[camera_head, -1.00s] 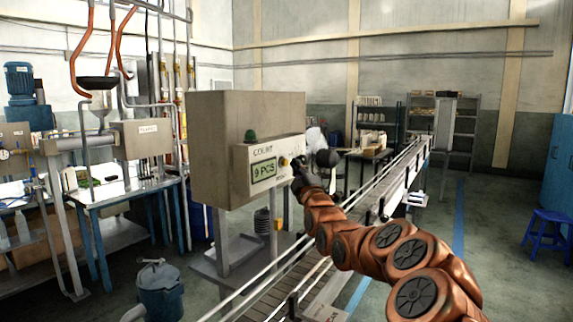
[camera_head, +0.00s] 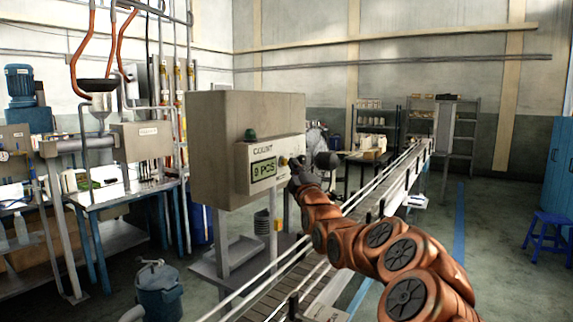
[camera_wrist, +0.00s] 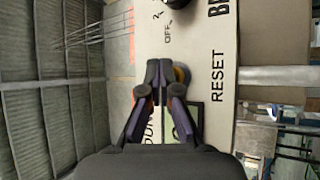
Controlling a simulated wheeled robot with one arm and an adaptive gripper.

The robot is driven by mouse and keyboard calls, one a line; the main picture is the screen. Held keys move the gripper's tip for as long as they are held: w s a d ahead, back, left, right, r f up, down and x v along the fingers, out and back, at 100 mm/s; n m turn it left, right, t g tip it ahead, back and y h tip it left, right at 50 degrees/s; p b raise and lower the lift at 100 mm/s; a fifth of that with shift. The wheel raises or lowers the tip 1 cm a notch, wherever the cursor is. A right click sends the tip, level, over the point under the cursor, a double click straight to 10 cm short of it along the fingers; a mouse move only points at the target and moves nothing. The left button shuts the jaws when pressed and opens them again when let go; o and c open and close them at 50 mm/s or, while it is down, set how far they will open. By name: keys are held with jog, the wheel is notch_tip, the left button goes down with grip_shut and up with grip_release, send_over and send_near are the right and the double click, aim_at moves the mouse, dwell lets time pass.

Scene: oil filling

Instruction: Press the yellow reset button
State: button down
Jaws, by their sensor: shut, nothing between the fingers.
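The yellow reset button (camera_head: 283,161) is on the front panel of the grey counter box (camera_head: 225,150). In the wrist view the yellow button (camera_wrist: 182,75) shows just behind and to the right of my fingertips, partly hidden by them, beside the word RESET. My gripper (camera_wrist: 160,68) is shut and empty, with its tips right at the button; I cannot tell whether they touch it. In the head view my gripper (camera_head: 293,168) reaches the right edge of the panel. The display (camera_head: 264,169) reads 0 PCS.
A black knob (camera_wrist: 178,3) marked OFF is on the same panel. A green lamp (camera_head: 250,134) sits higher on the box. The conveyor (camera_head: 345,225) runs below my arm. A blue stool (camera_head: 545,230) stands at the right, with open floor before it.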

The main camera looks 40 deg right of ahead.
jog(key=shift+w+a+b, duration=0.15)
jog(key=shift+w+b, duration=0.2)
jog(key=shift+w, duration=0.1)
dwell(0.6)
dwell(0.4)
jog(key=shift+s+d+b, duration=0.25)
jog(key=shift+s+b, duration=0.65)
jog(key=shift+b, duration=0.2)
jog(key=s+b, duration=0.1)
jog(key=s, duration=0.1)
jog(key=s+d+b, duration=0.1)
jog(key=s+b, duration=0.1)
jog(key=shift+s+d, duration=0.2)
jog(key=shift+s, duration=0.15)
